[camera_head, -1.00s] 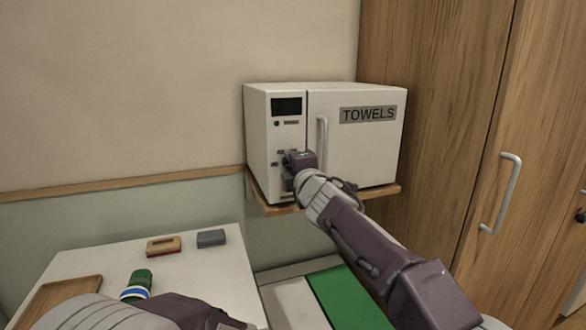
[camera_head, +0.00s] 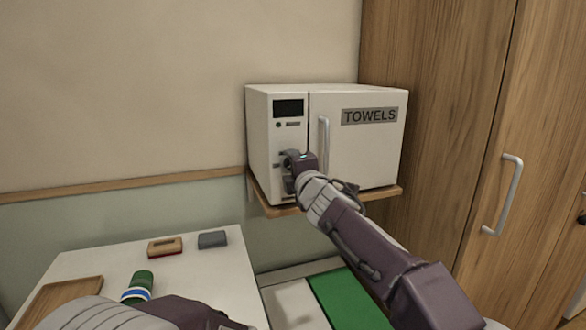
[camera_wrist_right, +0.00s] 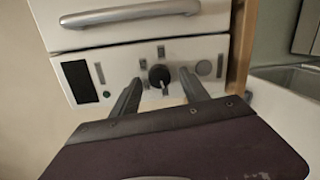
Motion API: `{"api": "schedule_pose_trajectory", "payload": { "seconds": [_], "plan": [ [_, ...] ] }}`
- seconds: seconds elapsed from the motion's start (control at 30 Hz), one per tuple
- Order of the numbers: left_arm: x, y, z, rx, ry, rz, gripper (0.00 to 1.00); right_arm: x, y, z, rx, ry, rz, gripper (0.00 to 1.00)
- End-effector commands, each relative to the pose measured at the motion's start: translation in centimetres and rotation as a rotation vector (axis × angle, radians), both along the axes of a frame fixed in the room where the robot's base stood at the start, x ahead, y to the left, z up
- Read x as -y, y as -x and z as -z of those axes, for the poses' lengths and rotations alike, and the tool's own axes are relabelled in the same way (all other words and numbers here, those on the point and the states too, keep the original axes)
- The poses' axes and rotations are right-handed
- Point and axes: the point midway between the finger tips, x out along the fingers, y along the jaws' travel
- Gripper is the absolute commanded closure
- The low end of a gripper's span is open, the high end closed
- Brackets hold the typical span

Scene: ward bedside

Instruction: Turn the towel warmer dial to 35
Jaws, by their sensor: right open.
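The white towel warmer (camera_head: 350,155), labelled TOWELS, stands on a wooden wall shelf. In the right wrist view its control panel (camera_wrist_right: 210,50) shows the round black dial (camera_wrist_right: 159,76), with small grey marks around it whose numbers I cannot read. My right gripper (camera_wrist_right: 164,90) is open, one finger on each side of the dial in that view; I cannot tell if they touch it. In the head view my right gripper (camera_head: 292,167) is at the lower panel and hides the dial. My left arm shows at the bottom left, its fingers out of view.
The panel has a dark display (camera_head: 288,108) and a small green light (camera_head: 278,125). The door handle (camera_head: 323,145) is close beside my right gripper. A white table (camera_head: 215,265) holds a green cylinder (camera_head: 142,278), two small blocks and a wooden tray (camera_head: 60,296). A wooden cabinet stands right.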

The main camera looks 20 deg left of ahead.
Motion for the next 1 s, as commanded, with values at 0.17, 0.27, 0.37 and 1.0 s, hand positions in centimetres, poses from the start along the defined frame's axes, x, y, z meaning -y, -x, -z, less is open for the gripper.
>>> {"api": "schedule_pose_trajectory", "payload": {
  "seconds": [0.17, 0.27, 0.37, 1.0],
  "plan": [
    [0.0, 0.0, 2.2, 0.0, 0.0, 0.0, 1.0, 1.3, 2.4, 0.3, 0.003, -0.002, 0.0, 0.47],
    [0.0, 0.0, 3.2, 0.0, 0.0, 0.0, 1.0, 2.4, 4.4, 0.1, 0.003, -0.001, 0.0, 0.47],
    [0.0, 0.0, 3.8, 0.0, 0.0, 0.0, 1.0, 3.4, 6.2, -0.1, 0.002, -0.001, -0.002, 0.47],
    [0.0, 0.0, 3.9, 0.0, 0.0, 0.0, 1.0, 10.4, 4.6, -0.6, -0.001, 0.002, 0.123, 0.47]
  ]
}}
